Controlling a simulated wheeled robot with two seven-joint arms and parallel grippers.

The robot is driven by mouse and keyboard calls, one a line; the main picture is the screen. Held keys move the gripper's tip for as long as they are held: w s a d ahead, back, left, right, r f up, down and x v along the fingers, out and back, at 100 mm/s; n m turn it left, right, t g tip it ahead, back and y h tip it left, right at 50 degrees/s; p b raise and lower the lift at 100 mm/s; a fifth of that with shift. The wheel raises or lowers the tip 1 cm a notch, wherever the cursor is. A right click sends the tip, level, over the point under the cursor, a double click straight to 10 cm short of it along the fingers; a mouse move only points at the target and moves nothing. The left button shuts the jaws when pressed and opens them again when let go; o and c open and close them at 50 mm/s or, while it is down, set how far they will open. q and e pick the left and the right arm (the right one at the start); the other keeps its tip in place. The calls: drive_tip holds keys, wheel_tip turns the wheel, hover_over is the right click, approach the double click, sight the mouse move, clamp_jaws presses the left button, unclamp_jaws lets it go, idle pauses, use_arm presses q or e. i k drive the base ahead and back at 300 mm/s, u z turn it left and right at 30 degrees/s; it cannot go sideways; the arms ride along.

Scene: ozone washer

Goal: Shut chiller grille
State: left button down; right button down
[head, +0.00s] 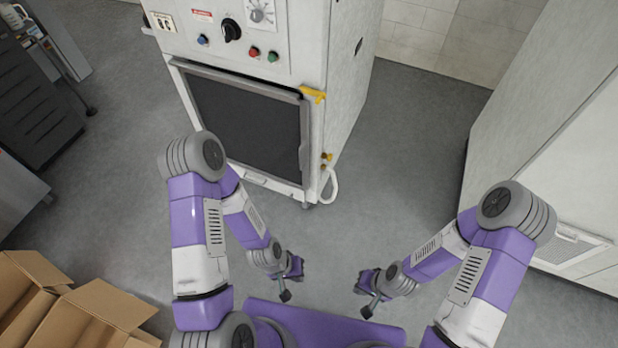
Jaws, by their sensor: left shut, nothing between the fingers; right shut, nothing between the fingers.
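A white machine cabinet (345,85) stands at the upper middle. A large dark grille panel (245,115) in a grey frame covers its lower front. A thin dark gap shows along the panel's top edge, so it looks slightly proud of the cabinet there; how far it stands open I cannot tell. My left forearm covers its lower left part. My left gripper (286,295) and my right gripper (368,311) are both shut and empty, low in front of me, well apart from the panel.
Knobs and coloured buttons (254,52) sit above the panel. A yellow latch-like piece (313,95) and a white hose (330,187) are at its right. Open cardboard boxes (95,312) lie at lower left. A white cabinet with a small vent (572,246) stands right. Grey floor (400,170) is clear between.

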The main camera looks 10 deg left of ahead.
sight(261, 133)
drive_tip(key=u, duration=0.2)
drive_tip(key=k, duration=0.35)
drive_tip(key=z, duration=1.2)
drive_tip(key=i, duration=0.9)
drive_tip(key=u, duration=0.55)
drive_tip(key=i, duration=0.7)
drive_tip(key=u, duration=0.65)
